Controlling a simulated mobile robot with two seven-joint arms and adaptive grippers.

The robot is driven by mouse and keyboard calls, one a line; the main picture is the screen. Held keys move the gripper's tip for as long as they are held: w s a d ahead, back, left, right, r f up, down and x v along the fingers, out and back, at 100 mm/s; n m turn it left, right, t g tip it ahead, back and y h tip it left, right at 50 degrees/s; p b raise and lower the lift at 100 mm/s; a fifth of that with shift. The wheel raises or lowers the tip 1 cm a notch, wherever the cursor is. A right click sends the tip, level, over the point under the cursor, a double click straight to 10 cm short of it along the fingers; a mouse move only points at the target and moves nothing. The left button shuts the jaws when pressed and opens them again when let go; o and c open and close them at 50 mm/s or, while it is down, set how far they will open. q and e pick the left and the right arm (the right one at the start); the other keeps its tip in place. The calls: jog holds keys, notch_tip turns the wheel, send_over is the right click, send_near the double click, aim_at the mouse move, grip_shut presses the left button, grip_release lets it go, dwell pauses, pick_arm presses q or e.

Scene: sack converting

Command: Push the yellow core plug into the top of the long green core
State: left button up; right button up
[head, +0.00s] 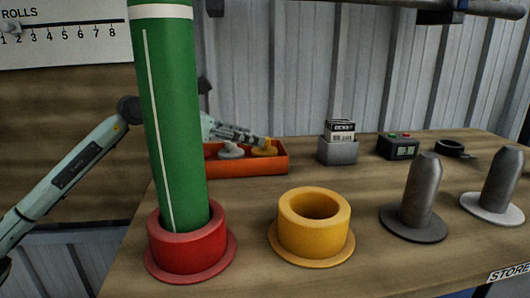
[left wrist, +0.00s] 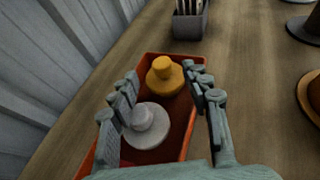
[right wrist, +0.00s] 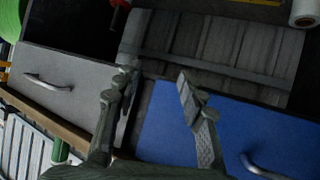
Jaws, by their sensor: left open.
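The long green core (head: 170,110) stands upright in a red flanged holder (head: 188,245). Its top runs out of the head view. The yellow core plug (left wrist: 165,76) lies in an orange tray (head: 245,167), knob up, at the tray's far end in the left wrist view. A grey plug (left wrist: 145,124) lies beside it in the same tray. My left gripper (left wrist: 162,72) is open over the tray, its fingertips on either side of the yellow plug and apart from it. In the head view it reaches in behind the green core. My right gripper (right wrist: 155,78) is open and empty, away from the table.
An empty yellow holder (head: 312,228) stands right of the red one. Two grey posts on flanged bases (head: 418,195) stand further right. A grey box with cards (head: 338,150), a small device (head: 398,146) and a black ring are at the back. Drawers (right wrist: 215,130) lie below my right gripper.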

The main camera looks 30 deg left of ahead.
aim_at(265, 151)
pick_arm(q)
jog(key=p+x, duration=0.1)
jog(key=x, duration=0.4)
jog(key=shift+d, duration=0.2)
pick_arm(e)
jog(key=s+d+f+g+h, duration=0.1)
jog(key=s+d+f+g, duration=0.2)
jog(key=d+f, duration=0.1)
jog(key=shift+f+m+h, duration=0.15)
jog(key=shift+m+h, duration=0.15)
jog(key=shift+h, duration=0.1)
pick_arm(q)
jog(key=shift+c, duration=0.6)
pick_arm(e)
jog(key=shift+s+d, duration=0.1)
pick_arm(q)
grip_shut()
